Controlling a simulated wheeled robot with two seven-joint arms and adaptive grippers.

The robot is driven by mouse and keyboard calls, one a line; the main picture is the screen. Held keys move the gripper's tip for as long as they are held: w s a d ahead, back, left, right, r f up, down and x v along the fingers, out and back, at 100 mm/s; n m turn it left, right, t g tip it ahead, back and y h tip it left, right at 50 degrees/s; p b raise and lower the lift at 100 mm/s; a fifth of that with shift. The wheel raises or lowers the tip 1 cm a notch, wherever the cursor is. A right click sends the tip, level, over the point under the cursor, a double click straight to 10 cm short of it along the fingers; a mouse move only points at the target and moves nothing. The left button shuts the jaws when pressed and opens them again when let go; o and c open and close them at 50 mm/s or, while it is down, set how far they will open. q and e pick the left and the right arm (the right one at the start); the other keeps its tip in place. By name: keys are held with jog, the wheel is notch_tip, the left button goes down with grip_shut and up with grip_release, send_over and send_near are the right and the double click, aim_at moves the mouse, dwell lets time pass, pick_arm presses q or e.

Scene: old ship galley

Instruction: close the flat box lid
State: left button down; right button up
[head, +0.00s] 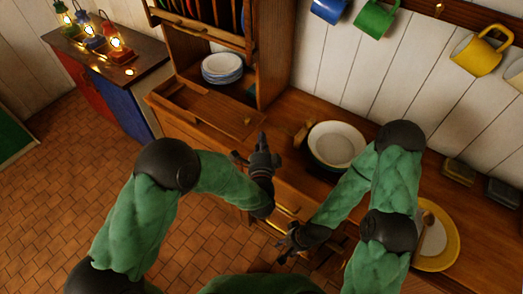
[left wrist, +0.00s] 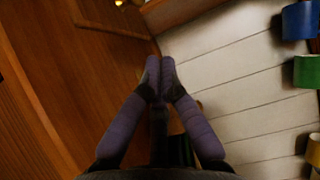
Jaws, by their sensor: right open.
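A shallow wooden piece (head: 203,106), perhaps the flat box, lies at the left end of the wooden counter below the plate rack; I cannot clearly tell its lid from its body. My left gripper (head: 262,138) is in front of the counter edge, just right of and nearer than that piece. In the left wrist view its two fingers (left wrist: 159,82) meet at the tips with nothing seen between them. My right gripper (head: 284,245) is low in front of the cabinet, open and empty, apart from the wooden piece.
A white bowl (head: 336,144) stands on the counter to the right, and a yellow-rimmed plate (head: 440,238) lies farther right. Stacked plates (head: 222,68) sit in the rack. Mugs (head: 477,56) hang on the wall. The tiled floor (head: 60,200) at left is clear.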

pick_arm(q)
jog(key=w, duration=0.1)
jog(key=w+a, duration=0.1)
jog(key=w, duration=0.1)
jog(key=w+a+b, duration=0.1)
jog(key=shift+w, duration=0.3)
jog(key=shift+w+a, duration=0.3)
jog(key=shift+w, duration=0.05)
pick_arm(e)
jog(key=shift+f, duration=0.7)
